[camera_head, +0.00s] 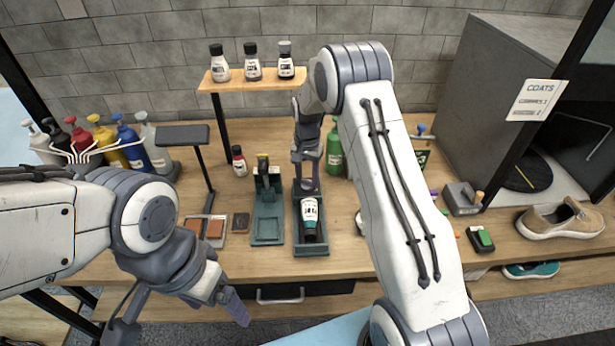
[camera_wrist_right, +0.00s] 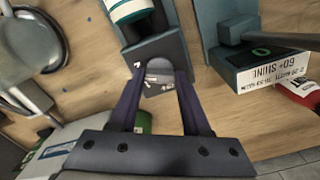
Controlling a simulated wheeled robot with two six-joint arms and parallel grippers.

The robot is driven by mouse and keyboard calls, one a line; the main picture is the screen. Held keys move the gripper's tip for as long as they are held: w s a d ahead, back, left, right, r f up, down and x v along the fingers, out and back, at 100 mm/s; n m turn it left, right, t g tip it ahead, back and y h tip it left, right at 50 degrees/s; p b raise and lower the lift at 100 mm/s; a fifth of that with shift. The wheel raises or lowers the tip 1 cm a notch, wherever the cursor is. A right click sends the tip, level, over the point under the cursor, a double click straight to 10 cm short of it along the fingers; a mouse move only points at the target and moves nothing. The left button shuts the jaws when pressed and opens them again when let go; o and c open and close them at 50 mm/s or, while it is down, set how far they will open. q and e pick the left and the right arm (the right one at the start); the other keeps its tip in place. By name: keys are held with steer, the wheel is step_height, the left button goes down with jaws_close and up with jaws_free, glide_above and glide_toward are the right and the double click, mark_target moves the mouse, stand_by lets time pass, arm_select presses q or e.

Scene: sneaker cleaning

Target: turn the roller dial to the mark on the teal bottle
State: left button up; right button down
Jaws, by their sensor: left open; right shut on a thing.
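The teal bottle is a white tube with a teal band and black cap (camera_head: 310,213), lying in a dark grey-green roller stand (camera_head: 311,250). Its banded end also shows at the top of the right wrist view (camera_wrist_right: 127,12). The roller dial (camera_wrist_right: 160,68) is a rounded grey knob beside that end, with small white marks around it. My right gripper (camera_head: 306,188) is at the back of the stand, its purple fingers (camera_wrist_right: 160,80) shut on the dial. The dial is mostly hidden in the head view. My left gripper (camera_head: 180,318) is open and empty at the table's front left.
A similar teal stand (camera_head: 267,240) is just left. A shelf (camera_head: 250,79) holds three bottles. A tan sneaker (camera_head: 560,219) is far right.

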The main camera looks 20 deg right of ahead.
mark_target(307, 180)
steer(key=shift+m, duration=0.4)
steer(key=shift+c, duration=1.8)
jaws_free()
step_height(307, 180, up, 11)
steer(key=b, duration=0.2)
steer(key=shift+f, duration=0.2)
